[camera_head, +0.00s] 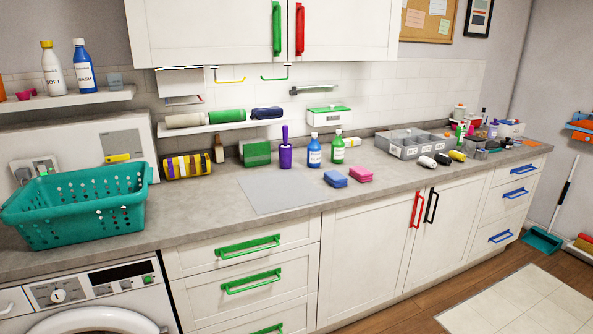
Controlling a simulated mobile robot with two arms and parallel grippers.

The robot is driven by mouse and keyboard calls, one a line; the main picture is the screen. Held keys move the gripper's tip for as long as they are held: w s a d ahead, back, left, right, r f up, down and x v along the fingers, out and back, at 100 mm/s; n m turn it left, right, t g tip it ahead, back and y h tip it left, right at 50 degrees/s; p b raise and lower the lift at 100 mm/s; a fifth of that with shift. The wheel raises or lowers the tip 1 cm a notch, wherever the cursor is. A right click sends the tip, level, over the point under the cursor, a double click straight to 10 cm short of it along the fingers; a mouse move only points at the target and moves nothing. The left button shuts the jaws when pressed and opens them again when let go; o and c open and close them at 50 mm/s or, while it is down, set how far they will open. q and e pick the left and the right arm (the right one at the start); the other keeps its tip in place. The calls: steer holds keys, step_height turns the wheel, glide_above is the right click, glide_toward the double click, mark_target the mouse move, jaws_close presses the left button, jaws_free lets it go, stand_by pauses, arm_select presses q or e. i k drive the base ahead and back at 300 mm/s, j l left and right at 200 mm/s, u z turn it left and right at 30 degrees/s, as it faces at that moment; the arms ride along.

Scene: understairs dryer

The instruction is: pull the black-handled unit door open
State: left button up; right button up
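The unit door with the black handle (431,206) is the right one of a pair of white doors under the counter. That door (447,235) looks shut, flush with its neighbour. The black handle is a vertical bar near the door's upper left edge. A red handle (416,209) stands close to its left, on the neighbouring door (365,245). Neither of my grippers shows in the head view.
The grey counter (210,208) above holds a teal basket (80,208), bottles, sponges and a grey divided tray (405,146). Blue-handled drawers (516,194) are to the right, green-handled drawers (250,284) to the left. The wooden floor before the doors is clear, with a pale mat (520,305).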

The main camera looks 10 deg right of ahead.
mark_target(453, 209)
steer(key=i+l, duration=0.15)
steer(key=i, duration=0.2)
steer(key=i+l, duration=0.15)
steer(key=i, duration=0.2)
steer(key=i+l+z, duration=0.1)
steer(key=i, duration=0.3)
